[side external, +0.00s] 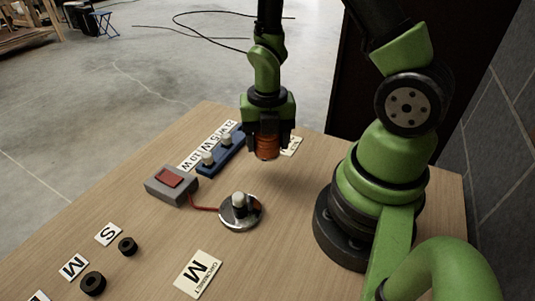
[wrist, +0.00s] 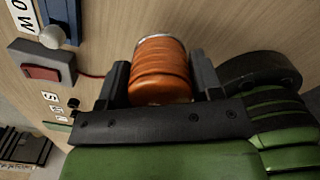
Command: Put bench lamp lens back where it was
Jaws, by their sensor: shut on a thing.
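The bench lamp lens, an orange ribbed cup (side external: 267,147), is held between the two dark fingers of my gripper (side external: 266,140), above the table and apart from it. In the wrist view the lens (wrist: 160,72) fills the gap between the fingers of my gripper (wrist: 162,82). The lamp base, a round silver dish (side external: 230,219), stands on the table with a bare white bulb (side external: 240,200) upright at its middle. My gripper is behind and slightly right of the base in the side view. In the wrist view the lens hides most of what lies beyond it.
A grey switch box (side external: 163,190) with a red rocker connects to the lamp by a red wire. Black rings (side external: 93,283) and lettered cards (side external: 199,275) lie in front.

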